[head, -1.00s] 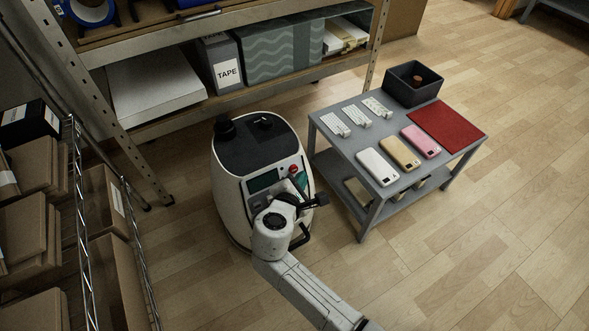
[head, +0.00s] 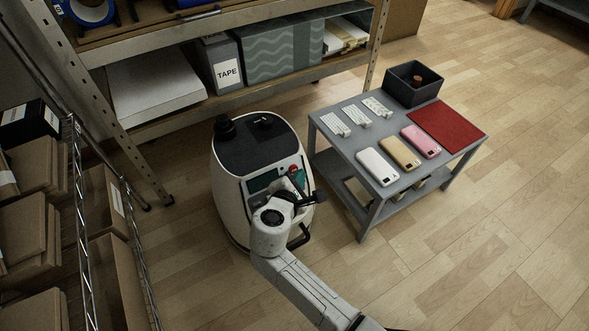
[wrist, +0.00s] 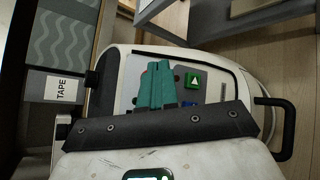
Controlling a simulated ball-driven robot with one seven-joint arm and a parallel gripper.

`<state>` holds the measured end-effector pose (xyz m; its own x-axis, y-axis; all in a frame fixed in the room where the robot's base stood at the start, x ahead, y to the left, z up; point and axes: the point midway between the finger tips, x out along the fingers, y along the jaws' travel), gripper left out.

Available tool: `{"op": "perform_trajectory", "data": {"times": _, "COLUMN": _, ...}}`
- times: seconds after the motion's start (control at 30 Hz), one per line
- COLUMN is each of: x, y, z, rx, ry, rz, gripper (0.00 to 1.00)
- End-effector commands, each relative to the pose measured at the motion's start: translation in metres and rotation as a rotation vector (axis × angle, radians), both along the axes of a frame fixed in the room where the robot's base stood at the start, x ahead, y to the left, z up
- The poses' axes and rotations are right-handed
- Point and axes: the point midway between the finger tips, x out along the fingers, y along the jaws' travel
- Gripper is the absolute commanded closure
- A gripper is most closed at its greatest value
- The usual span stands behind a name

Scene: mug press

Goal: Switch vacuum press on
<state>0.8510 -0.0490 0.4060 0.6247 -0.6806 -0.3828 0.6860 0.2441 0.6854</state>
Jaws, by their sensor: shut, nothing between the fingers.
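The vacuum press (head: 228,190) is a white rounded machine with a dark top, standing on the floor left of the grey table. Its front panel has a dark green display (head: 262,182) and a red round knob (head: 293,168). In the wrist view a green square button with a white triangle (wrist: 193,80) is on the panel (wrist: 215,92), just right of my fingertips. My gripper (wrist: 160,70) has teal fingers, shut and empty, in front of the panel. The fingers hide part of the panel; I cannot tell whether they touch it. In the head view my wrist partly covers the panel.
The grey table (head: 350,148) right of the press holds several phones, a red mat (head: 447,128) and a dark bin (head: 413,82). A shelf with a TAPE box (head: 222,66) stands behind. A wire rack with boxes (head: 105,200) is at left. Floor at right is clear.

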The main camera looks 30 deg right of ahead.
Motion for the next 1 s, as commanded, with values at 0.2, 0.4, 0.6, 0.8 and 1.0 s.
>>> {"op": "perform_trajectory", "data": {"times": 0.2, "x": 0.0018, "y": -0.0001, "z": -0.0008, "rx": 0.000, "ry": 0.000, "rz": 0.000, "gripper": 1.00}}
{"op": "perform_trajectory", "data": {"times": 0.4, "x": 0.0039, "y": -0.0001, "z": -0.0015, "rx": 0.000, "ry": 0.001, "rz": 0.000, "gripper": 1.00}}
{"op": "perform_trajectory", "data": {"times": 0.6, "x": 0.0061, "y": -0.0001, "z": -0.0018, "rx": 0.000, "ry": 0.000, "rz": 0.000, "gripper": 1.00}}
{"op": "perform_trajectory", "data": {"times": 0.8, "x": 0.0084, "y": -0.0001, "z": -0.0021, "rx": 0.000, "ry": 0.000, "rz": 0.000, "gripper": 1.00}}
{"op": "perform_trajectory", "data": {"times": 1.0, "x": 0.0096, "y": 0.0000, "z": -0.0020, "rx": 0.000, "ry": 0.000, "rz": 0.000, "gripper": 1.00}}
